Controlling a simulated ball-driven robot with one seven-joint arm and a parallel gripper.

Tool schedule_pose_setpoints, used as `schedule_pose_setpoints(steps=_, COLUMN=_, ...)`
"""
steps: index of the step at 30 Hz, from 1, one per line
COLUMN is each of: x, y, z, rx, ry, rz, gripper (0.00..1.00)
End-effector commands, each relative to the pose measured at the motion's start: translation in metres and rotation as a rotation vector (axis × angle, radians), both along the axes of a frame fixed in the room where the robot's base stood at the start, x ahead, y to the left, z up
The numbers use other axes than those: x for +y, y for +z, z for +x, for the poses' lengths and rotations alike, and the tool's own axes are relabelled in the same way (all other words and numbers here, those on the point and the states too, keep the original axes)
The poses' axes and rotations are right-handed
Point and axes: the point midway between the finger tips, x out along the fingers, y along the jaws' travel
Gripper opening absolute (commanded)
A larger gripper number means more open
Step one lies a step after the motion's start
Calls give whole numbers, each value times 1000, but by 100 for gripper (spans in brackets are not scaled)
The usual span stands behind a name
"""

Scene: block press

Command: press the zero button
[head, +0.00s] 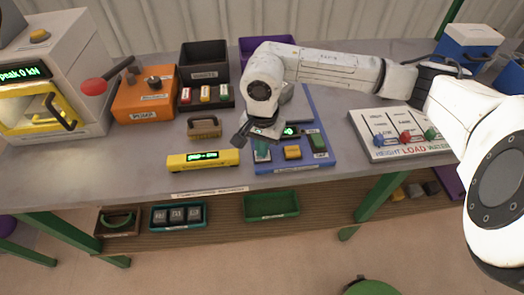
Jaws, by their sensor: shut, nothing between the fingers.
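A blue bench scale (322,166) lies on the grey table at the middle. Its front shows a small green-lit display (290,131), a green button (262,152) at left, a yellow button (292,152) in the middle and a dark green button (317,142) at right. Their labels are too small to read, so I cannot tell which is the zero button. My gripper (257,139) is shut and empty, pointing down just above the left green button. I cannot tell if it touches. My wrist hides part of the scale's plate.
A yellow bar with a green readout (203,160) and a tan-handled block (204,127) lie to the left. An orange pump (145,98) and a press (60,75) stand farther left. A slider board (400,133) lies right. Bare table (150,145) shows at the front left.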

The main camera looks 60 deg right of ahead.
Motion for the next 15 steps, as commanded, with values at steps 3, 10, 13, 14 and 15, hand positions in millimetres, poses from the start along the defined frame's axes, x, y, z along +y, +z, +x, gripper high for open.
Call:
schedule_pose_setpoints(steps=3, x=0, y=1, z=0, rx=0, ry=0, rz=0, gripper=0)
schedule_pose_setpoints(steps=10, x=-1, y=19, z=0, rx=0, ry=1, rz=-2, gripper=0)
schedule_pose_setpoints(steps=13, x=-1, y=30, z=0, rx=0, ry=1, rz=-2, gripper=0)
schedule_pose_setpoints(steps=14, x=-1, y=34, z=0, rx=0, ry=0, rz=-2, gripper=0)
schedule_pose_setpoints(steps=15, x=-1, y=38, z=0, rx=0, ry=0, rz=-2, gripper=0)
